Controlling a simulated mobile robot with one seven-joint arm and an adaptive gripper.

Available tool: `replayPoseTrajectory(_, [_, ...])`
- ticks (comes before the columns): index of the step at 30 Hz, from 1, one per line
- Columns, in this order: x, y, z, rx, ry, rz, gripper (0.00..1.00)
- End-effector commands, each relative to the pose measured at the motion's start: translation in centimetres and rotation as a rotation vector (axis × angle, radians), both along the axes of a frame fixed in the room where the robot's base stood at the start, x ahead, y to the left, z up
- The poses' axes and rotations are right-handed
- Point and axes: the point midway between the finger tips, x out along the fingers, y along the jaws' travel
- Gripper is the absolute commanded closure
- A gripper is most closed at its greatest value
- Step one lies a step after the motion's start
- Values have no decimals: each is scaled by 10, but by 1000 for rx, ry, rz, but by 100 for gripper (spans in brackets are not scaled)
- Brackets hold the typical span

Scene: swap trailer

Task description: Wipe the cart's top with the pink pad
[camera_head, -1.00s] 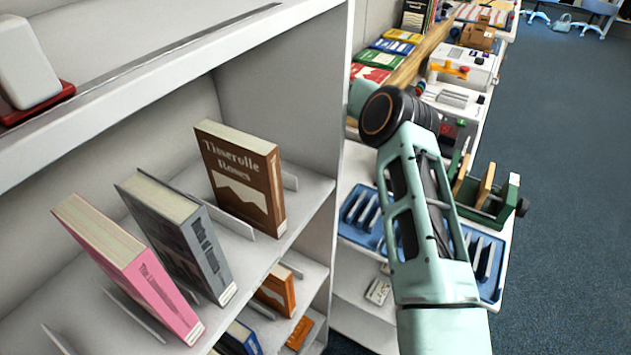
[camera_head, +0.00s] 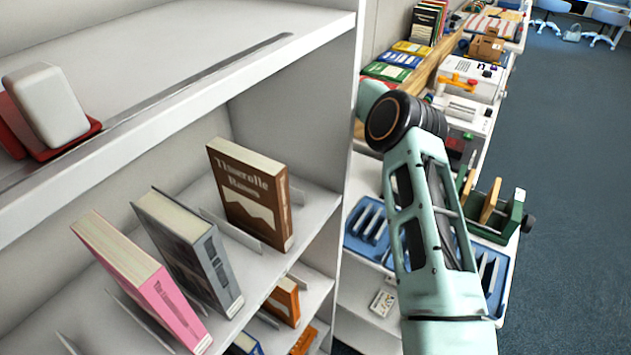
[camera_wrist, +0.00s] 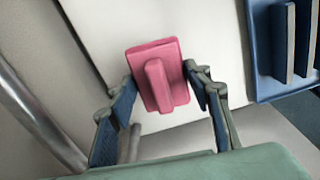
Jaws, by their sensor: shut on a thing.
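In the wrist view the pink pad (camera_wrist: 172,62) has a raised grip bar on its back. My gripper (camera_wrist: 165,85) is shut on it, one finger at each side. The pad is over a pale flat surface (camera_wrist: 218,30), which looks like the cart's top; I cannot tell whether it touches. In the head view the white cart top (camera_head: 369,170) is partly hidden behind my arm. My gripper and the pad do not show in the head view.
A blue slotted tray (camera_head: 362,238) and a green rack (camera_head: 510,218) stand near my arm. A bookshelf (camera_head: 345,110) with several books fills the left. White devices (camera_head: 467,78) and a long wooden board (camera_head: 437,62) lie farther back. Open floor (camera_head: 580,150) is at right.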

Motion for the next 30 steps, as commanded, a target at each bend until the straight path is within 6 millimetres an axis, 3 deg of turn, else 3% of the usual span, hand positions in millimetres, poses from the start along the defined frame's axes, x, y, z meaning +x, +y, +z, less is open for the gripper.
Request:
replayPoseTrajectory(3, [0, 2, 15, 0, -3, 3, 77])
replayPoseTrajectory(14, [0, 3, 16, 2, -3, 4, 77])
replayPoseTrajectory(24, [1, 3, 44, 2, -4, 5, 77])
replayPoseTrajectory(30, [0, 4, 46, 1, -3, 6, 77])
